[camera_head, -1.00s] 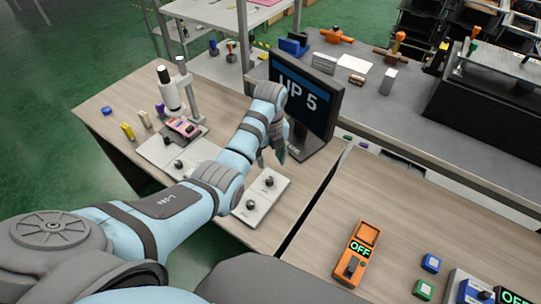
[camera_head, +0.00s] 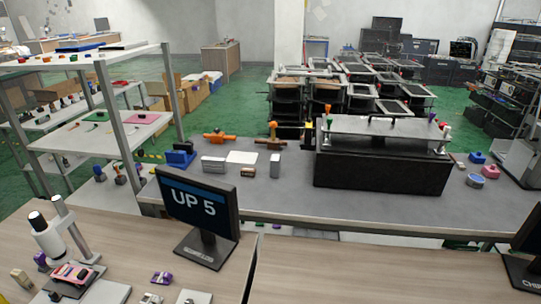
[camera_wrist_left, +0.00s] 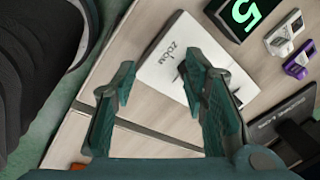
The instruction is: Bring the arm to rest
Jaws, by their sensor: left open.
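My left gripper (camera_wrist_left: 160,88) shows only in the left wrist view. Its two teal fingers are apart with nothing between them. Beyond the fingers is a white panel (camera_wrist_left: 165,65) marked ZOOM, lying on the wooden table; its knobs are largely hidden by the right finger. No arm shows in the head view. There, the monitor (camera_head: 198,200) reading UP 5 stands on the near wooden table, with the white microscope-like device (camera_head: 48,238) to its left. My right gripper is in neither current view.
In the wrist view, a dark box with a green 5 (camera_wrist_left: 243,12), a white module (camera_wrist_left: 284,32) and a purple module (camera_wrist_left: 299,60) sit beyond the panel. In the head view, a grey workbench (camera_head: 290,200) carries a black fixture (camera_head: 380,170). The right wooden tabletop (camera_head: 370,275) looks clear.

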